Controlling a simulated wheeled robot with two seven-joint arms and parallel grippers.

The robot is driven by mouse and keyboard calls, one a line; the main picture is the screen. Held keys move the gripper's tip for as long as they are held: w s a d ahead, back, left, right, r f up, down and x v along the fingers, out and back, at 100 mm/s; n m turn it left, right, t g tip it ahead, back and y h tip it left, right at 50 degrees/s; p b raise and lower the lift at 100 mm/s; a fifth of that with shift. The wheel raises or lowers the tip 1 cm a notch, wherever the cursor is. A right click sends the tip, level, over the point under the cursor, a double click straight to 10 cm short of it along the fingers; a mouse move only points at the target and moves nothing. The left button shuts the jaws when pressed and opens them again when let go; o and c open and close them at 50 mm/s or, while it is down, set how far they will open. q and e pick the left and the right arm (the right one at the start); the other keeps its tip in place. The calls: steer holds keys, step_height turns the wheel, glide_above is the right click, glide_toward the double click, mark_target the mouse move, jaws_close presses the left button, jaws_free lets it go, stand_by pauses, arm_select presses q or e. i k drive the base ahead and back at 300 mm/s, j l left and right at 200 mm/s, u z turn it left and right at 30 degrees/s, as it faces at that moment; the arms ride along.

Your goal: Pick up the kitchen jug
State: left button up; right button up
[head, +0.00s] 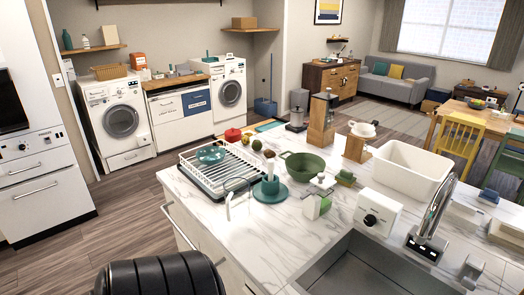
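I cannot pick out the kitchen jug with certainty in the head view. A clear or white outlined item with a thin curved edge (236,198) stands at the counter's near left edge, beside a teal cup on a saucer (270,189); its shape is hard to make out. A white dripper-like vessel (362,130) sits on a wooden stand (355,148) at the back of the counter. Neither of my grippers shows in this view, so I see nothing held.
The marble counter (325,222) carries a dish rack (230,172) with a teal bowl (211,154), a green pot (303,165), a white basin (410,170) and a tap (432,220). A sink (365,270) is in front. A black ribbed object (160,275) is at lower left.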

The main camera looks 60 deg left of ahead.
mark_target(236, 185)
steer(key=u, duration=2.15)
steer(key=l+z, duration=0.1)
steer(key=k, duration=0.05)
